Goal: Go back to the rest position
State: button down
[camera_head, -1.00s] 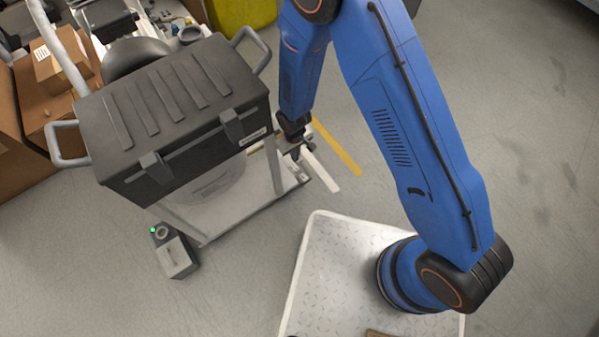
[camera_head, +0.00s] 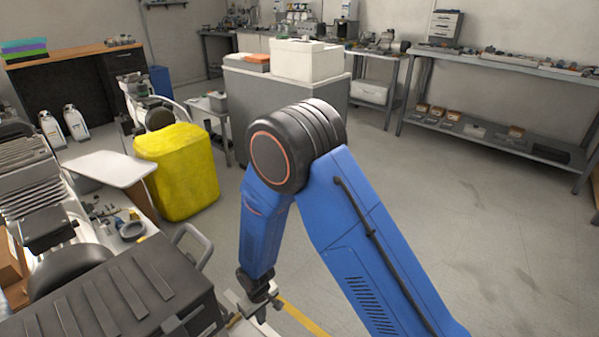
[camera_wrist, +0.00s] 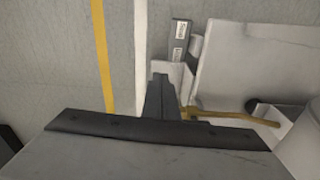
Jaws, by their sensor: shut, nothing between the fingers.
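My gripper (camera_head: 262,306) hangs at the end of my blue arm in the head view, pointing down, just right of the dark lidded case. It is above the floor near a yellow line. In the wrist view its dark fingers (camera_wrist: 160,97) are together and hold nothing. They show beside a pale platform edge and a yellow-brown hose. The gripper's height above these things is hard to tell.
The dark case (camera_head: 120,295) with metal handles is close on the left. A yellow bin (camera_head: 178,172) stands behind it. A grey cabinet (camera_head: 285,105) with a white box stands further back, and a shelf bench (camera_head: 500,130) lines the right wall. Floor at right is clear.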

jog(key=w+d+r+m+t, duration=0.1)
jog(key=w+d+r, duration=0.3)
jog(key=r, duration=0.5)
jog(key=w+d+r+m, duration=0.1)
jog(key=w+d+r, duration=0.1)
jog(key=d+r, duration=0.45)
jog(key=s+d+r+m+t, duration=0.1)
jog(key=s+d+r+m, duration=0.1)
jog(key=d+r, duration=0.8)
jog(key=s+d+r+m+t, duration=0.1)
jog(key=s+d+r, duration=0.2)
jog(key=d+r, duration=0.7)
jog(key=s+d+r+m, duration=0.2)
jog(key=s+d+r, duration=0.3)
jog(key=s, duration=0.4)
jog(key=s+d+r+m+t, duration=0.1)
jog(key=s+d+r+m, duration=0.1)
jog(key=s+d+r, duration=0.4)
jog(key=s+d, duration=0.1)
jog(key=s, duration=0.1)
jog(key=shift+s+t, duration=0.3)
jog(key=shift+s, duration=0.05)
jog(key=shift+a, duration=0.1)
